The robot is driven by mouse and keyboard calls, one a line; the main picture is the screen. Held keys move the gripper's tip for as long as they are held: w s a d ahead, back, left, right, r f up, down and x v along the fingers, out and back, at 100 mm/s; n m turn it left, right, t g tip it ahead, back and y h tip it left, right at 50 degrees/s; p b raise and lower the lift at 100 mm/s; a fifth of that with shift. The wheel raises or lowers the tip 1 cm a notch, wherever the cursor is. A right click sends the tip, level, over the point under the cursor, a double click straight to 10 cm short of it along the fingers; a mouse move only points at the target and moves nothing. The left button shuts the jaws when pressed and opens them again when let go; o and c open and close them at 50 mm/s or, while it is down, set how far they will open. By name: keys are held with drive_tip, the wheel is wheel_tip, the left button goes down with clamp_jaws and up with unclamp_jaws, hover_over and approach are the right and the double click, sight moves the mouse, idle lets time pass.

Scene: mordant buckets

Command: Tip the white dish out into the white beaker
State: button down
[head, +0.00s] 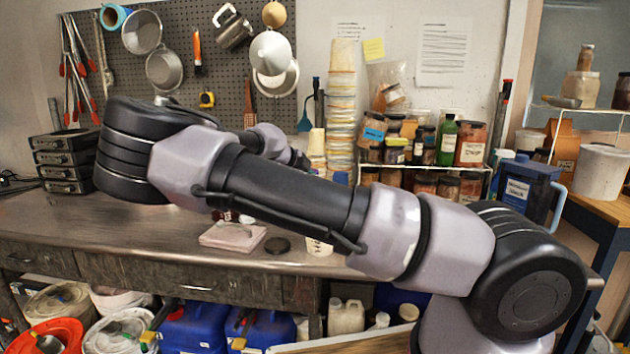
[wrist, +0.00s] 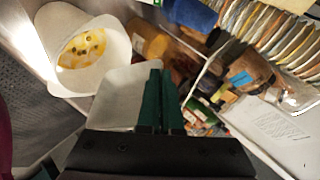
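In the wrist view my gripper (wrist: 162,72) has its two dark green fingers close together, with the white dish (wrist: 122,92) at them. The dish is strongly tilted, and its inside cannot be made out. Just beyond it is a white vessel (wrist: 57,74), seen from above, with several yellow pieces (wrist: 84,45) inside; it looks like the white beaker. I cannot tell whether dish and vessel touch. In the head view a small white cup (head: 318,247) stands on the bench, partly behind my arm. My gripper and the dish are hidden there behind my arm.
A pinkish slab (head: 232,237) and a dark round lid (head: 277,245) lie on the bench (head: 120,222). Stacked cups (head: 342,100) and a rack of jars (head: 425,165) stand at the back. The left of the bench top is mostly clear.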

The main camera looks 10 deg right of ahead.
idle(0.4)
drive_tip(key=shift+a+f+n+h, duration=0.2)
drive_tip(key=shift+a+n+h, duration=0.1)
drive_tip(key=shift+a+h, duration=0.25)
drive_tip(key=shift+d, duration=0.15)
drive_tip(key=shift+s+d+r+m+y, duration=0.15)
drive_tip(key=shift+d+m+y, duration=0.15)
drive_tip(key=shift+d+y, duration=0.35)
drive_tip(key=shift+w+d+r+m+y, duration=0.15)
drive_tip(key=shift+d+m+y, duration=0.2)
drive_tip(key=shift+y, duration=0.45)
drive_tip(key=shift+s, duration=0.1)
drive_tip(key=shift+d, duration=0.15)
drive_tip(key=shift+s+d+r+m+y, duration=0.1)
drive_tip(key=shift+d+r+m+y, duration=0.2)
drive_tip(key=shift+d+r+y, duration=0.4)
drive_tip(key=shift+d+r+m+y, duration=0.3)
drive_tip(key=shift+r+y, duration=0.2)
drive_tip(key=shift+y, duration=0.4)
drive_tip(key=shift+f, duration=0.1)
